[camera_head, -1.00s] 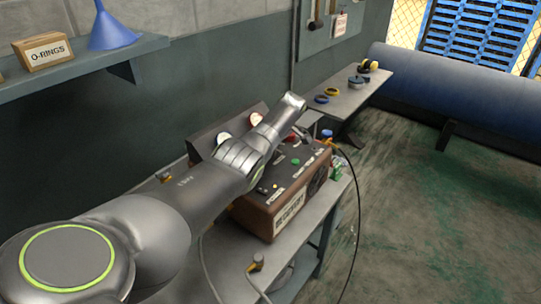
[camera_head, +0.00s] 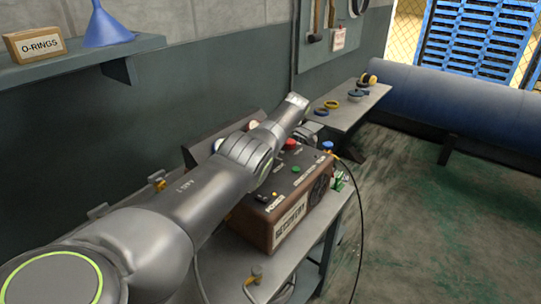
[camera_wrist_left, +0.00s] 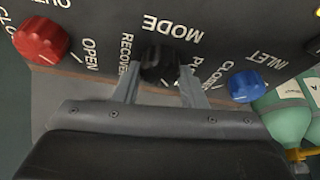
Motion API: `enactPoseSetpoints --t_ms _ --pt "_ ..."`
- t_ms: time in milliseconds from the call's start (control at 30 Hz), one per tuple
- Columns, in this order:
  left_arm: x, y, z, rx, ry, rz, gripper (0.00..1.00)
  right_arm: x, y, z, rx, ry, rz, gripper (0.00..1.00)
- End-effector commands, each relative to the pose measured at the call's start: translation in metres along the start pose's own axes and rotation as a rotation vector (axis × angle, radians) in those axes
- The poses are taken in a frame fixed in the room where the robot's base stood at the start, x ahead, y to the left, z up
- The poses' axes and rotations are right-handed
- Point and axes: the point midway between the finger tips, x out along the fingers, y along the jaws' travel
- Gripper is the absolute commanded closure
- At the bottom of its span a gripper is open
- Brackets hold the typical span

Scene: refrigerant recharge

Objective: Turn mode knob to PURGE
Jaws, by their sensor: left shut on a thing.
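The black mode knob (camera_wrist_left: 160,60) sits under the MODE label on the dark panel of the recovery machine (camera_head: 262,232). In the left wrist view the panel text appears upside down. My left gripper (camera_wrist_left: 158,72) is shut on the knob, one finger on each side. A RECOVER label is left of the knob, and a label starting with P is right of it, partly hidden by a finger. I cannot tell where the knob points. In the head view my left arm hides the gripper and the knob. My right gripper is in neither current view.
A red knob (camera_wrist_left: 41,40) and a blue INLET knob (camera_wrist_left: 245,86) flank the mode knob. Green cylinders (camera_wrist_left: 287,118) stand beside the panel. A black hose (camera_head: 361,215) hangs at the machine's right. A shelf (camera_head: 75,62) holds the O-RINGS box (camera_head: 35,44) and a blue funnel (camera_head: 106,28).

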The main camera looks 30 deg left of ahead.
Motion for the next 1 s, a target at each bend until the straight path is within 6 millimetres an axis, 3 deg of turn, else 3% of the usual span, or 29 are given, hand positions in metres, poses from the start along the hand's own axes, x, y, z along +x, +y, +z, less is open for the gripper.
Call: enactPoseSetpoints --t_ms 67,100,233,667,867,1000 --pt "-0.001 0.001 0.000 -0.002 0.000 0.002 0.85 0.000 0.001 0.000 0.000 0.000 0.001 0.64" --pt "-0.001 0.001 0.000 -0.002 0.000 0.002 0.59 0.000 0.001 0.000 0.000 0.000 0.001 0.64" --pt "-0.001 0.001 0.000 -0.001 0.000 0.002 0.42 0.000 0.001 0.000 0.000 0.000 0.001 0.64" --pt "-0.010 0.001 0.000 0.001 0.000 0.002 0.41 -0.002 0.001 0.000 0.000 -0.001 0.001 0.64" --pt "-0.044 0.002 0.001 0.001 -0.001 0.007 0.41 0.000 0.001 0.000 0.000 -0.001 0.001 0.64" --pt "-0.079 0.002 0.002 0.001 -0.001 0.008 0.41 0.008 0.000 0.001 0.000 -0.001 0.001 0.64"
